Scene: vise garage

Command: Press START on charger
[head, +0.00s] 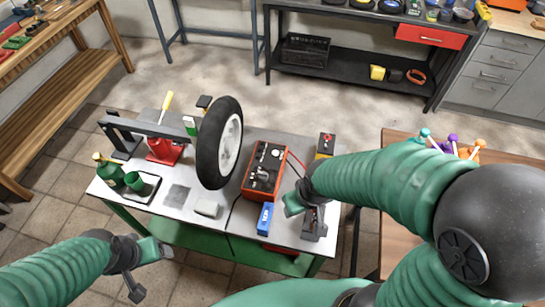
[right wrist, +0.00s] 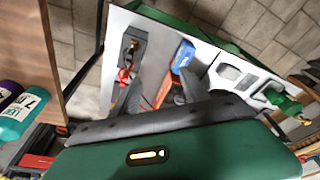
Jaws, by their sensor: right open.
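A red box with a dark panel, a round dial and a handle (head: 264,170), apparently the charger, stands on the workbench (head: 175,222), right of the upright wheel (head: 219,143). Its START button is too small to make out. My right gripper (head: 302,207) is open and empty over the bench's right side, right of the red box and apart from it. In the right wrist view its two fingers (right wrist: 160,94) are spread, with a bit of red-orange between them. My left gripper (head: 147,268) is open and empty in front of the bench's front edge.
A blue box (head: 265,218) and a dark grey device (head: 314,222) lie near the bench's front right. A yellow-and-black box (head: 326,145) stands behind my right gripper. Red and black cables run by the red box. A brown table (head: 395,148) is at right.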

